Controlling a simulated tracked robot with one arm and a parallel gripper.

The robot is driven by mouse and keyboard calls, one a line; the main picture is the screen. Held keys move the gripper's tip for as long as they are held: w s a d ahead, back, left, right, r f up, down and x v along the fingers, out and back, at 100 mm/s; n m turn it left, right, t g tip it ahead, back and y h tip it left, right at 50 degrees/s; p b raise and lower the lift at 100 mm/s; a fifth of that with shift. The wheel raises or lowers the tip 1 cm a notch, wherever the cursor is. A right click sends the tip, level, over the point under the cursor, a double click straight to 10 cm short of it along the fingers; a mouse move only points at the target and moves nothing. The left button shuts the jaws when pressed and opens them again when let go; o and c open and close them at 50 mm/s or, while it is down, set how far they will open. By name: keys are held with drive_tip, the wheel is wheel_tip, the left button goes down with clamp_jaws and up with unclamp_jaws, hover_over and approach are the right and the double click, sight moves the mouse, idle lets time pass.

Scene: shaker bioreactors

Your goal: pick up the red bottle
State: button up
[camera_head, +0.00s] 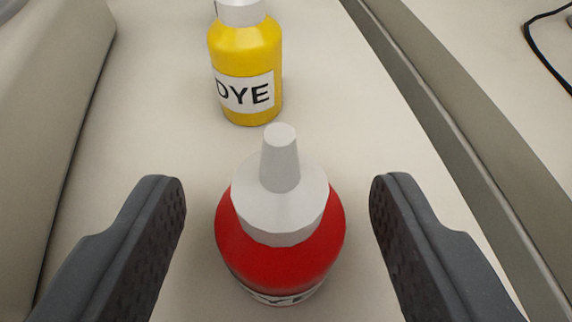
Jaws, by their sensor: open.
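The red bottle (279,253) stands upright on a pale surface at the bottom centre of the head camera view. It has a white cap with a tapered nozzle and a white label whose lettering is mostly hidden at its lower front. My gripper (276,205) is open, with one dark finger to the left of the bottle and one to the right. A visible gap lies between each finger and the bottle, so neither appears to touch it.
A yellow bottle (246,58) labelled DYE stands upright behind the red bottle. A pale raised wall (52,100) runs along the left, and a grey ledge (440,125) runs along the right. A black cable (540,50) lies at the upper right.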

sight(281, 183)
drive_tip(key=shift+x, duration=1.6)
drive_tip(key=shift+r, duration=0.1)
drive_tip(key=shift+c, duration=0.4)
drive_tip(key=c, duration=0.9)
